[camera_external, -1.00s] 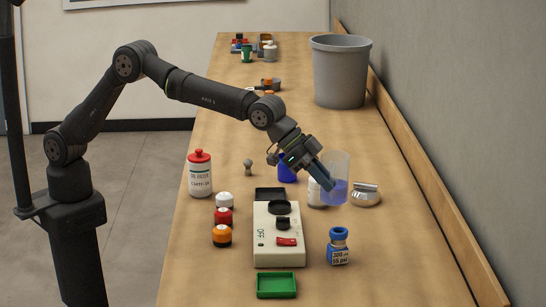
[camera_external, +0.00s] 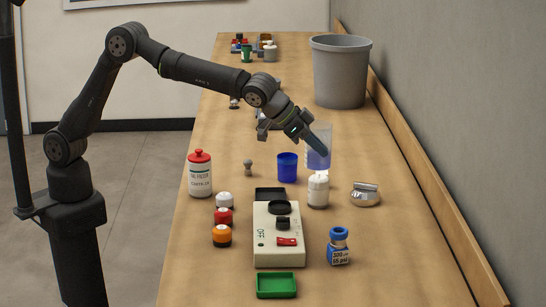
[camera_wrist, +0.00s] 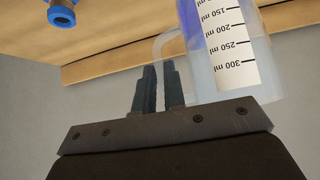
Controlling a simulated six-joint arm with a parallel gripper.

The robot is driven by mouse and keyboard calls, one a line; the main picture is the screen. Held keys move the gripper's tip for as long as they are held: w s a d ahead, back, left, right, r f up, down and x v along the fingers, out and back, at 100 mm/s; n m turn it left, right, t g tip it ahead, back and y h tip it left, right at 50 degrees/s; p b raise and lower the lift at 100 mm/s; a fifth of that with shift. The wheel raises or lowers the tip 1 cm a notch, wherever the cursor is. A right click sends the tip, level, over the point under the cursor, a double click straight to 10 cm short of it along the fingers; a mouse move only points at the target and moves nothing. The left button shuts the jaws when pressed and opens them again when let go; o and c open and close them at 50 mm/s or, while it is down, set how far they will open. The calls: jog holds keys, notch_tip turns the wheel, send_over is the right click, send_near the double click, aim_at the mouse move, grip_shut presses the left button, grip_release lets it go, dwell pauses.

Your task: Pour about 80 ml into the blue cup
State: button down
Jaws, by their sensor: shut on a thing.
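The blue cup (camera_external: 287,167) stands upright on the table in the external view, its open rim up. My gripper (camera_external: 318,148) is shut on the handle of a clear measuring jug (camera_external: 319,161) holding blue liquid. The jug is raised, appearing just above a white capped bottle and to the right of the cup, apart from it. In the wrist view, my fingers (camera_wrist: 160,90) close around the handle, beside the jug's scale (camera_wrist: 232,45), which reads upside down from 150 to 300 ml. The liquid's exact level is not clear.
The white bottle (camera_external: 318,190) stands below the jug. A metal-topped piece (camera_external: 365,194) lies to its right. A cream switch box (camera_external: 279,245), green tray (camera_external: 276,285) and blue-capped bottle (camera_external: 338,248) are in front. A grey bin (camera_external: 340,75) stands behind.

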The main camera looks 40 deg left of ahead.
jog(key=w+a+n+t+y, duration=0.25)
jog(key=w+a+n, duration=0.4)
jog(key=a, duration=0.65)
notch_tip(320, 180, down, 8)
jog(key=w+m, duration=0.1)
jog(key=shift+w+m, duration=0.35)
jog(key=shift+a+g, duration=0.2)
jog(key=shift+g, duration=0.05)
jog(key=w+a+r+n+g+h, duration=0.1)
jog(key=w+a+n+g+h, duration=0.3)
jog(key=w+a+g+h, duration=0.1)
jog(key=shift+w+a+r+n+g+h, duration=0.2)
jog(key=shift+w+a+n+g+h, duration=0.15)
jog(key=shift+w+a+h, duration=0.35)
dwell(0.3)
jog(key=shift+s+r+h, duration=0.1)
jog(key=shift+r+h, duration=0.05)
jog(key=shift+h, duration=0.1)
jog(key=shift+w+a+r+n+g+h+p, duration=0.45)
jog(key=shift+a+r+n+g+h, duration=0.15)
jog(key=shift+h, duration=0.1)
dwell(1.1)
